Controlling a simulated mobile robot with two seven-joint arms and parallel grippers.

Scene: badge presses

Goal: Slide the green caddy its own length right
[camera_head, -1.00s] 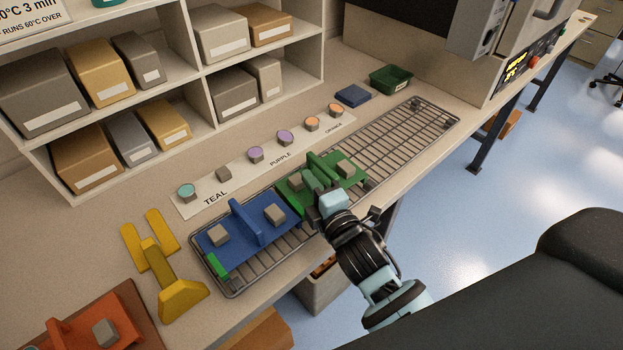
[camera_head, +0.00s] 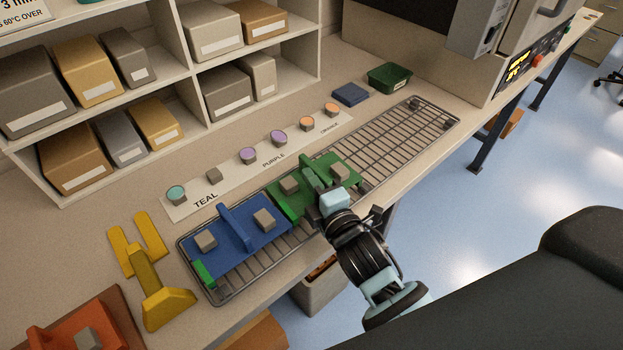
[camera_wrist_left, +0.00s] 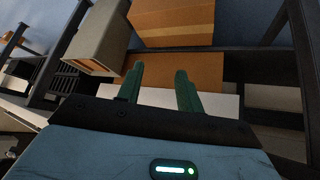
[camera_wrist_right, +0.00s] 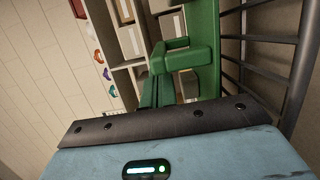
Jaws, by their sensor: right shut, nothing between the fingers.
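The green caddy (camera_head: 283,204) lies on the wire rack (camera_head: 410,125), with grey blocks and an upright handle on it. Its left end is close beside the blue caddy (camera_head: 234,256). My right gripper (camera_head: 311,178) is shut and empty, low at the near side of the green caddy's handle; whether it touches is hard to tell. In the right wrist view the caddy's green handle (camera_wrist_right: 205,50) rises right beside the shut fingers. My left gripper (camera_wrist_left: 161,88) is open and empty, away from the caddy, over boxes and a dark frame; it is outside the head view.
The rack is bare right of the green caddy. A label strip (camera_head: 228,192) with badges runs behind the caddies. A yellow stand (camera_head: 150,280) is at the left.

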